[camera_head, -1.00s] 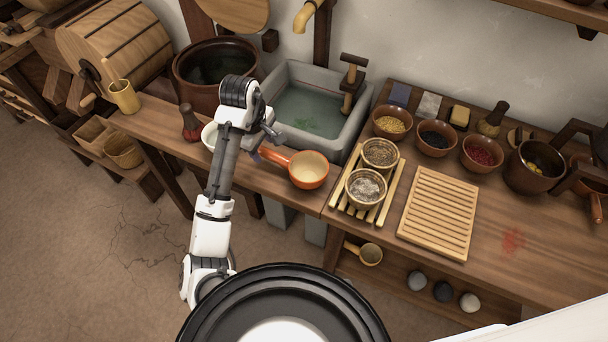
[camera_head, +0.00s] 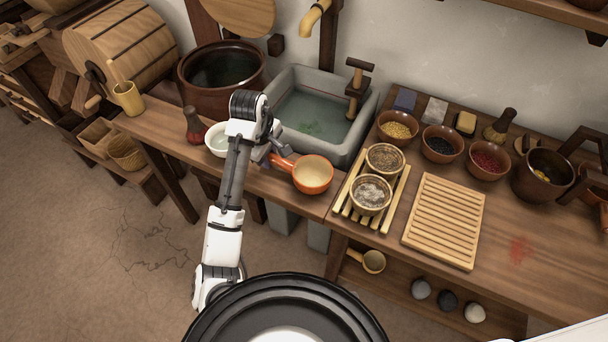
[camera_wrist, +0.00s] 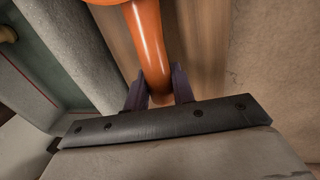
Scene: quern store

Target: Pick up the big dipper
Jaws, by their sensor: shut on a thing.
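The big dipper (camera_head: 313,174) is an orange-red pan-like dipper with a pale inside. It is at the front of the wooden counter, just before the stone sink. Its handle points left toward my arm. My gripper (camera_head: 273,157) is at that handle. In the wrist view the orange handle (camera_wrist: 148,45) runs down between the two dark fingers of my gripper (camera_wrist: 160,88), which are shut on it. The dipper's bowl is mostly out of the wrist view at the top. I cannot tell whether the dipper touches the counter.
The stone sink (camera_head: 350,142) with water stands right behind. A white bowl (camera_head: 216,140) is left of my gripper, partly hidden by my arm. A slatted rack (camera_head: 351,213) with two bowls stands to the right. A small dipper (camera_head: 373,261) is on the lower shelf.

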